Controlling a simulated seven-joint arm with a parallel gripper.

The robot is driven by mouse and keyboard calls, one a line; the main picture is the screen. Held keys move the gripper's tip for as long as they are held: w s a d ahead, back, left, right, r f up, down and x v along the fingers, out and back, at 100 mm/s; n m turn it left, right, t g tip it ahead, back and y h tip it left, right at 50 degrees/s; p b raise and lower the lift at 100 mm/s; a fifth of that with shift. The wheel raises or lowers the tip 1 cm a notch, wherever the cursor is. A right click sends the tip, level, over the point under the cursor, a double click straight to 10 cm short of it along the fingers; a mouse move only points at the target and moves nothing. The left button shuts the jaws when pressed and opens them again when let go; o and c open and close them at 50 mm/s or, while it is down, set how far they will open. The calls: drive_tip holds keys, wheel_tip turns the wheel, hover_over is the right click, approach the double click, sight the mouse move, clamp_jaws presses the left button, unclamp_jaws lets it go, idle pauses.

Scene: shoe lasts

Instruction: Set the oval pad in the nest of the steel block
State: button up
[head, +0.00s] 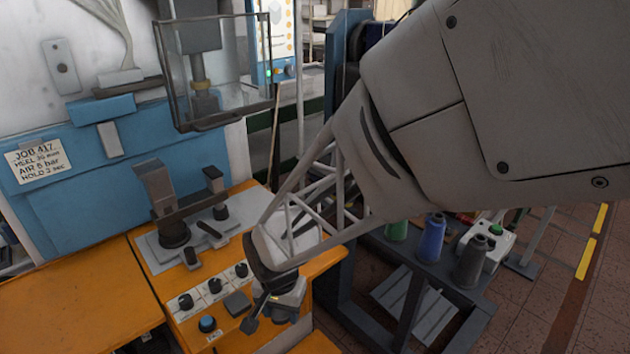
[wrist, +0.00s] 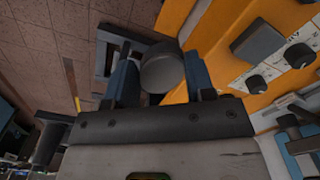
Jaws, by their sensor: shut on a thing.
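My gripper (wrist: 162,85) shows in the wrist view with its two blue fingers on either side of a grey rounded piece, which I take for the oval pad (wrist: 162,70). The fingers are shut on it. In the head view my gripper (head: 272,308) hangs low over the front right of the orange bench; there the pad is hard to tell from the fingers. A grey metal plate (head: 160,255) with dark posts and clamps stands on the bench, up and left of the gripper. I cannot tell a nest or which part is the steel block.
Dark knobs (head: 215,285) and a blue button (head: 207,324) line the panel beside my gripper. A dark block (head: 237,303) sits close to it; it also shows in the wrist view (wrist: 258,42). Thread spools (head: 432,238) stand right on a dark rack. The orange bench (head: 75,310) is clear at left.

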drive_tip(key=w+a+r, duration=0.8)
drive_tip(key=w+a, duration=0.2)
drive_tip(key=a, duration=0.4)
wheel_tip(320, 180, up, 20)
hover_over(147, 169)
drive_tip(key=shift+f+n, duration=0.1)
drive_tip(key=shift+n, duration=0.2)
drive_tip(key=shift+f, duration=1.45)
drive_tip(key=shift+f, duration=0.3)
drive_tip(key=shift+f, duration=1.7)
drive_tip(key=shift+f, duration=0.25)
